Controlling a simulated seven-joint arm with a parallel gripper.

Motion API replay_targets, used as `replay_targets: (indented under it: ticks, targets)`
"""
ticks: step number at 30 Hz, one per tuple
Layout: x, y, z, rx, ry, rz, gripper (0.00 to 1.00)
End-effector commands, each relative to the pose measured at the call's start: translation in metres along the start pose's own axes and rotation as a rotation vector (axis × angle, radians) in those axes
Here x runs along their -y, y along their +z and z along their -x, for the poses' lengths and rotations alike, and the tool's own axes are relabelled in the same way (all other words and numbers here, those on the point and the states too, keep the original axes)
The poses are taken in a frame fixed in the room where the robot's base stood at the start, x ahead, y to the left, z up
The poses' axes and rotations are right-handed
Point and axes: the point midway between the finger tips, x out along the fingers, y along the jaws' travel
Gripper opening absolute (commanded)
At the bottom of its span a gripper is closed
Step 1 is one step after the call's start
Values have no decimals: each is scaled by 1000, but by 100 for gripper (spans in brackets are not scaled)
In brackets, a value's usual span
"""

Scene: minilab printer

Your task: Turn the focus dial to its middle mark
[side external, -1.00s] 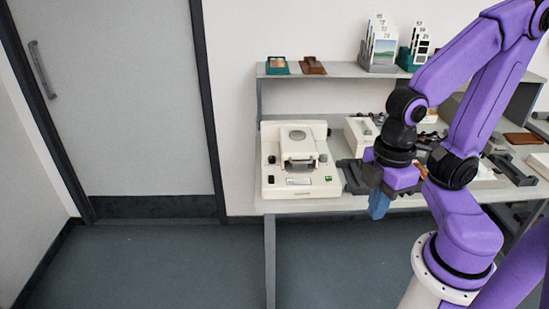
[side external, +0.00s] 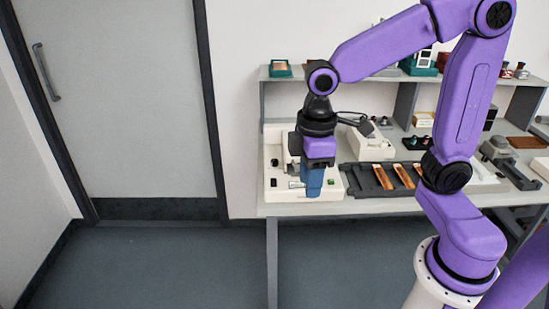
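The cream minilab machine (side external: 277,145) stands at the left end of the bench. I cannot tell which part is the focus dial or read any marks. My gripper (side external: 312,192), with blue fingers, points down over the machine's right front part and hides much of its middle and right side. The fingers overlap in this view, so their opening does not show. Whether they touch the machine is not clear.
A dark tray with orange-brown strips (side external: 381,178) lies right of the machine. A second cream device (side external: 371,146) stands behind it, with a dark lamp-like arm (side external: 360,124) nearby. A grey shelf (side external: 283,78) runs above the bench. The floor in front (side external: 160,260) is clear.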

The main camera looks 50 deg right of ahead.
Motion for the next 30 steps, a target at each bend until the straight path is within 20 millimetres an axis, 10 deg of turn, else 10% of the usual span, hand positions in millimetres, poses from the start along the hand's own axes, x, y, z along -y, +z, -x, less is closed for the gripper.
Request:
replay_targets:
  ticks: [15,30]
  targets:
    - [-187,-84,-1,14,4,-249,38]
    - [-370,-32,-33,23,3,-474,38]
